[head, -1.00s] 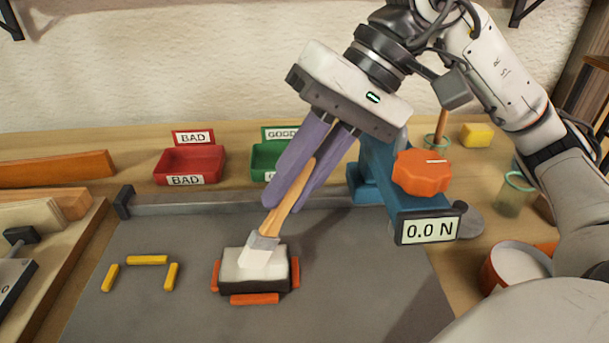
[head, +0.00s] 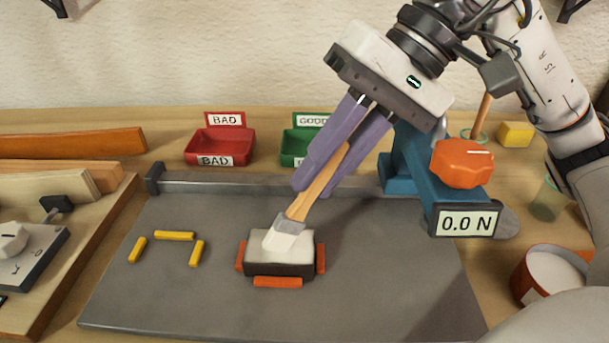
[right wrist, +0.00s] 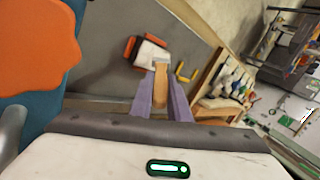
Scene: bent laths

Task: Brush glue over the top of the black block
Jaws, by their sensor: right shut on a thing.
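The black block (head: 280,269) sits on the grey mat between orange strips at its left, right and front. Its dark side shows below a top that looks whitish all over. My right gripper (head: 320,183) is shut on the wooden handle of a brush (head: 284,236), held tilted. The pale bristles are over the block's top and appear to touch it; the exact contact is hard to tell. The right wrist view shows the brush handle (right wrist: 160,84) between the purple fingers, with the block (right wrist: 151,53) beyond. My left gripper is not in view.
A blue device with an orange knob (head: 462,163) and a display reading 0.0 N (head: 466,223) stands right of the block. A pot of white stuff (head: 549,275) is at the right. Yellow strips (head: 174,236) lie left. Red (head: 219,147) and green bins stand behind.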

